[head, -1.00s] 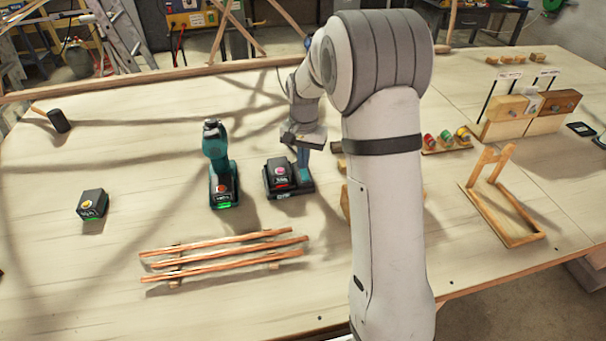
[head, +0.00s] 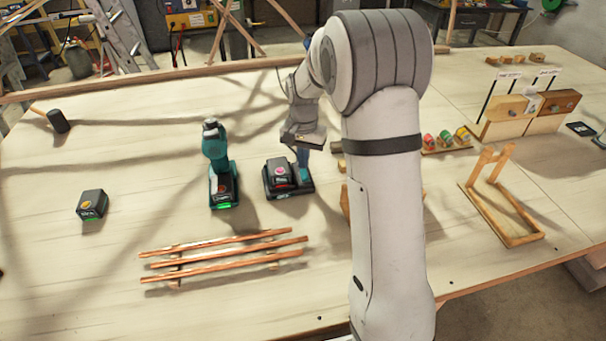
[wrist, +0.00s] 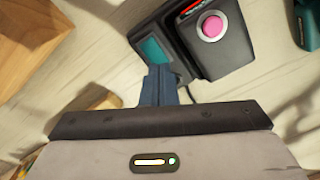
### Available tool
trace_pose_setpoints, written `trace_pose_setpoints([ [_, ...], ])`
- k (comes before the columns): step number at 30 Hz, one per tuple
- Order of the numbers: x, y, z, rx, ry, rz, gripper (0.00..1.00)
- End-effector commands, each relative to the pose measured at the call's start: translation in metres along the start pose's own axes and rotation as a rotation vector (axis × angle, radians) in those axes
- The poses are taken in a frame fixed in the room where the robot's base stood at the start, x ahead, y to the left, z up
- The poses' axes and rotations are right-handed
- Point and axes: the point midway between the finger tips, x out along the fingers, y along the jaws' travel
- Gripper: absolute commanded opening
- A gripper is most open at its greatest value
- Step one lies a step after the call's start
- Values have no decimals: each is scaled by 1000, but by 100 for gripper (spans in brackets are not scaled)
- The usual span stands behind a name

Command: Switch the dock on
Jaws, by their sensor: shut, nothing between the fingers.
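The dark dock (head: 293,193) stands on the table near the middle of the head view, with a black battery (head: 280,172) seated on it. In the wrist view the dock (wrist: 140,28) shows a teal panel (wrist: 155,50) beside the battery (wrist: 222,52), which has a pink round spot. My gripper (head: 304,165) is shut and empty, with its blue fingers pointing down at the dock's right side. In the wrist view the fingertips (wrist: 160,70) overlap the near edge of the teal panel. I cannot tell whether they touch it.
A teal drill (head: 216,150) stands left of the dock, and a loose battery (head: 92,205) lies further left. A wooden frame (head: 505,215) and coloured spools (head: 445,139) are at the right. A mallet (head: 58,121) lies far left.

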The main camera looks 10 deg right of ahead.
Motion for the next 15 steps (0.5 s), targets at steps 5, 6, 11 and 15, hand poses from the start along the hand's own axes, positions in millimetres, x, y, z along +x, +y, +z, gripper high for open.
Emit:
trace_pose_setpoints([
  [5, 0, 0, 0, 0, 0, 0, 0],
  [6, 0, 0, 0, 0, 0, 0, 0],
  [11, 1, 0, 0, 0, 0, 0, 0],
  [15, 4, 0, 0, -1, 0, 0, 0],
])
